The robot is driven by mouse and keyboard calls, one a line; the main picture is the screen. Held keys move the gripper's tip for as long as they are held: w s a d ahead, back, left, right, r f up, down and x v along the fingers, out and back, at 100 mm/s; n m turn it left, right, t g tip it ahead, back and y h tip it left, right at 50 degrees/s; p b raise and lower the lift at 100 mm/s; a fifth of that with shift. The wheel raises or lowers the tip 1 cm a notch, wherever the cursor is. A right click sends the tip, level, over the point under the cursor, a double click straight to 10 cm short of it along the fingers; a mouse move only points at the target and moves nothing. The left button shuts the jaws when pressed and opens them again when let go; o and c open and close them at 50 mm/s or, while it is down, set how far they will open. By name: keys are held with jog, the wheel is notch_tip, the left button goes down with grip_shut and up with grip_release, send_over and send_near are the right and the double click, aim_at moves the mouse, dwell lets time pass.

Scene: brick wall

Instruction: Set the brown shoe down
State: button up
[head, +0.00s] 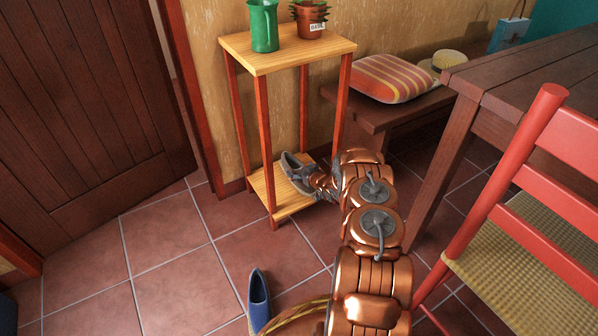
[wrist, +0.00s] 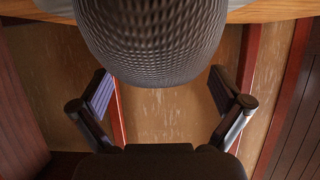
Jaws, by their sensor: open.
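The shoe (head: 293,166) is greyish-brown and lies on the lower wooden shelf (head: 290,206) of a small stand, tipped up at its left end in the head view. In the wrist view the rounded, textured end of the shoe (wrist: 150,35) fills the upper middle. My gripper (wrist: 160,88) is open, with one finger on each side of the shoe's end and gaps showing beside it. In the head view my gripper (head: 322,184) is at the shelf, partly hidden by my arm.
The stand's top (head: 285,55) holds a green jug (head: 264,25) and a potted plant (head: 310,18). A bench with a striped cushion (head: 394,77), a table (head: 540,75) and a red chair (head: 530,190) stand right. A blue shoe (head: 259,297) lies on the tiles. Floor at left is clear.

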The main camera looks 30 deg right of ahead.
jog(key=d+p+v, duration=0.1)
jog(key=p+v, duration=0.2)
jog(key=v, duration=0.9)
jog(key=a+r+g+h, duration=0.1)
jog(key=a+r+g, duration=0.45)
jog(key=r, duration=0.75)
jog(key=s+a+r+g, duration=0.4)
jog(key=s+a+r, duration=0.4)
jog(key=s+r, duration=0.1)
jog(key=s+a+r+g, duration=0.2)
jog(key=s+a+r, duration=0.3)
jog(key=s, duration=0.7)
jog(key=s+a+r+g+y, duration=0.1)
jog(key=s+a+r+g, duration=0.2)
jog(key=s+a, duration=0.7)
jog(key=s+a+r+g+y, duration=0.1)
jog(key=s+a+r, duration=0.6)
jog(key=s, duration=0.7)
jog(key=shift+a+n+g, duration=0.4)
jog(key=shift+a+g, duration=0.3)
jog(key=shift+g, duration=0.05)
jog(key=shift+r, duration=0.1)
